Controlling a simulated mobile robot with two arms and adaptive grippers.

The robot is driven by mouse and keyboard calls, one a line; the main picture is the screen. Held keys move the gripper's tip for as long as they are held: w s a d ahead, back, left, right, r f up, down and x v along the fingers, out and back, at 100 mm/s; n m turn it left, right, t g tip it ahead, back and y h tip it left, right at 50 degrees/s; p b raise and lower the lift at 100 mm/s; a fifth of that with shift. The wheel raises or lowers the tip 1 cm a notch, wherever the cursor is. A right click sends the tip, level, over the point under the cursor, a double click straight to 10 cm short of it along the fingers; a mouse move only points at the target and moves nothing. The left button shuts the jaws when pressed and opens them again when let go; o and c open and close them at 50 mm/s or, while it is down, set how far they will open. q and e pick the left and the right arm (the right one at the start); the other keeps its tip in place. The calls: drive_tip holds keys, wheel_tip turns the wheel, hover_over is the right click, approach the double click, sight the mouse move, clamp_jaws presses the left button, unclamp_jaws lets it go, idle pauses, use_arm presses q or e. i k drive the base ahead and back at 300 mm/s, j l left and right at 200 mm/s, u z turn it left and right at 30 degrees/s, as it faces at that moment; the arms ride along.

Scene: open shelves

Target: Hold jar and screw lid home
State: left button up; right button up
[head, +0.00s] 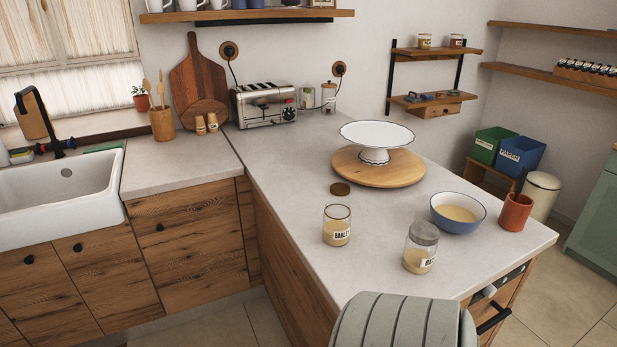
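An open glass jar (337,232) labelled "BARLEY" stands upright on the light counter, partly filled with pale contents. A round brown lid (340,188) lies flat on the counter just behind it, apart from the jar. A second glass jar (419,260) stands to the right and nearer, with a grey lid (424,232) on top; its label is only partly readable. Neither of my grippers shows in the head view.
A blue bowl (458,211) and a red cup (515,212) stand right of the jars. Behind them a white cake stand (375,140) sits on a round wooden board (350,173). A grey-green slatted object (395,322) rises at the counter's front edge. The counter left of the jars is clear.

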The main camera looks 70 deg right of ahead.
sight(337, 217)
drive_tip(key=i+j+z, duration=0.1)
drive_tip(key=i+z, duration=0.2)
drive_tip(key=i+j+z, duration=0.3)
drive_tip(key=i, duration=0.15)
drive_tip(key=i+l+z, duration=0.1)
drive_tip(key=i+z, duration=0.15)
drive_tip(key=z, duration=0.15)
drive_tip(key=i+z, duration=0.25)
drive_tip(key=z, duration=0.15)
drive_tip(key=i+z, duration=0.25)
drive_tip(key=z, duration=0.15)
drive_tip(key=i+j+z, duration=0.2)
drive_tip(key=z, duration=0.2)
drive_tip(key=i+j+z, duration=0.25)
drive_tip(key=z, duration=0.2)
drive_tip(key=i+j+z, duration=0.4)
drive_tip(key=j+z, duration=0.15)
drive_tip(key=i+j+z, duration=0.3)
drive_tip(key=j+z, duration=0.3)
